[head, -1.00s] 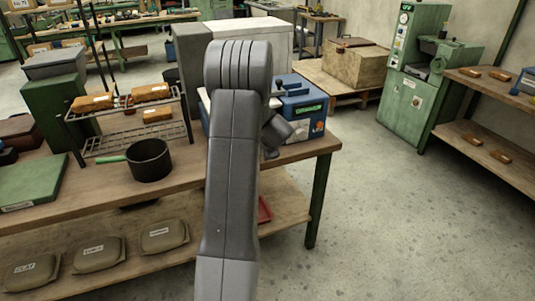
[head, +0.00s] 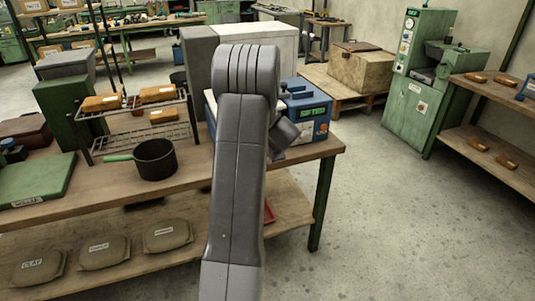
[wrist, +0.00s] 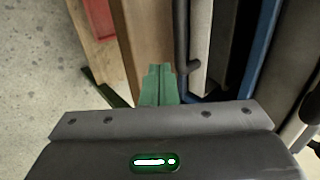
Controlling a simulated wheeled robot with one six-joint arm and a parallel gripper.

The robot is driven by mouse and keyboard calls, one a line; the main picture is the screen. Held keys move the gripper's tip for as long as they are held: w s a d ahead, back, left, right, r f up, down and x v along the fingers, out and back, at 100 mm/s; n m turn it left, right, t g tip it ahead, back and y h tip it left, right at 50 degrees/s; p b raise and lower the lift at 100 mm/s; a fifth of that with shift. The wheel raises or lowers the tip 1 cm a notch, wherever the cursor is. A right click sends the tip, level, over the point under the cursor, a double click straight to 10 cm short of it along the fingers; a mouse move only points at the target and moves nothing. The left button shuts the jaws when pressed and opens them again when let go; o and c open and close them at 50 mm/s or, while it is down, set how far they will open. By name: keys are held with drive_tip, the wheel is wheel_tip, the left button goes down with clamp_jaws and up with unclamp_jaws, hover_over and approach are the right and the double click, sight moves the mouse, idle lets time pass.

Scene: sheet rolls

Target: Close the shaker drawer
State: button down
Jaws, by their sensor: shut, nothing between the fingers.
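The blue shaker (head: 312,98), with a green lit display, stands at the right end of the wooden bench, partly behind my arm. Its drawer cannot be made out in the head view. In the wrist view, a blue edge (wrist: 262,55) and a grey panel (wrist: 227,45) run beside a dark bar with a bent end (wrist: 182,45); I cannot tell whether these belong to the drawer. My gripper (wrist: 160,72) has its green fingers together and empty, over the bench's edge beside the dark bar. My arm hides the gripper in the head view.
A dark pot (head: 155,160) and a wire rack (head: 140,125) with brown packets stand left on the bench (head: 200,170). A red object (head: 269,211) lies on the lower shelf (head: 215,225). Floor right of the bench is clear up to a green machine (head: 415,80).

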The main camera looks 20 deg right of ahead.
drive_tip(key=v, duration=1)
drive_tip(key=shift+s, duration=0.45)
drive_tip(key=shift+w, duration=0.1)
